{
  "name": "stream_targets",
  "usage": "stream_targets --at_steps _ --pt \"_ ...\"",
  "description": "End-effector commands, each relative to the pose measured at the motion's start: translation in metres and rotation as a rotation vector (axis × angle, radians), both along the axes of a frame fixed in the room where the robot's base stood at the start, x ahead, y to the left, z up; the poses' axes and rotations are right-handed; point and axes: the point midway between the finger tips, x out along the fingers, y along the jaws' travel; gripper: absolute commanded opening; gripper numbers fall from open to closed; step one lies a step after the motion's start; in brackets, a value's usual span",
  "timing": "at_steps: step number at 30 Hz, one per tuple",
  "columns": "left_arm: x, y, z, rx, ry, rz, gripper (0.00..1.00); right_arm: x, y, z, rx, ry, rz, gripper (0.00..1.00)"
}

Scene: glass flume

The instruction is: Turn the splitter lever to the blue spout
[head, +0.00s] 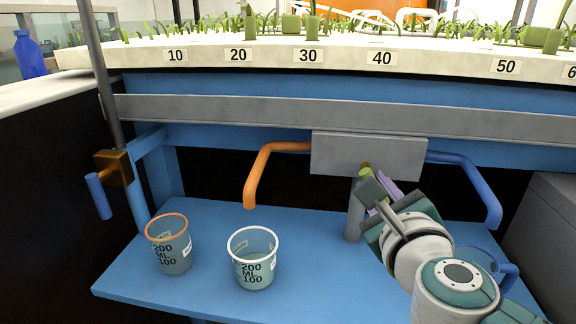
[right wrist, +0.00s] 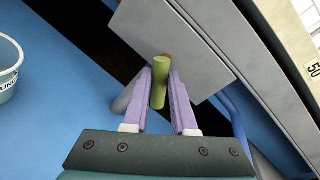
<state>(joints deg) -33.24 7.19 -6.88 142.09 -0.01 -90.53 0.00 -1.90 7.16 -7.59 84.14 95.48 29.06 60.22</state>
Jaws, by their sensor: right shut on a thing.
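The grey splitter box (head: 340,155) sits under the flume. An orange spout (head: 262,168) leaves its left side and a blue spout (head: 478,175) leaves its right side. The yellow-green splitter lever (head: 366,173) sticks out from the box's lower front; in the right wrist view the lever (right wrist: 159,88) stands between the purple fingers. My right gripper (head: 374,184) is shut on the lever, with the arm coming in from the lower right. In the right wrist view the blue spout (right wrist: 236,118) is partly hidden. My left gripper is not in view.
On the blue shelf (head: 215,218) stand an orange-rimmed cup (head: 172,258) and a white-rimmed cup (head: 255,272). A blue cup (head: 508,272) is partly hidden behind my right arm. A valve with a blue handle (head: 98,195) hangs at left. A grey post (head: 355,215) stands below the box.

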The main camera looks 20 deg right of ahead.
Motion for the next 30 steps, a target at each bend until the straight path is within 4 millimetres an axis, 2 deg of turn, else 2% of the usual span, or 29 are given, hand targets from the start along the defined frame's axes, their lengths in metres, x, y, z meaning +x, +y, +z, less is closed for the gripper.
stream_targets --at_steps 1,8,9,17,25,30 --pt "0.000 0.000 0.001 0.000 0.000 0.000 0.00 0.003 0.002 0.007 -0.009 -0.012 0.007 0.00" --pt "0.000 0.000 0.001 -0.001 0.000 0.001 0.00 0.003 0.002 0.008 -0.010 -0.014 0.008 0.00" --pt "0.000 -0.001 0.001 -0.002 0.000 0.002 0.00 0.003 0.002 0.008 -0.010 -0.014 0.008 0.26" --pt "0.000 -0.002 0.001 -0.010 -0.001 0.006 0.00 0.002 0.002 0.006 -0.007 -0.011 0.005 0.55" --pt "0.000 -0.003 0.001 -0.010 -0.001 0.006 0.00 0.000 0.002 0.003 -0.004 -0.005 0.003 0.55" --pt "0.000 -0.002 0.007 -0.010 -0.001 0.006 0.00 -0.020 0.010 0.006 -0.002 -0.003 0.004 0.55"
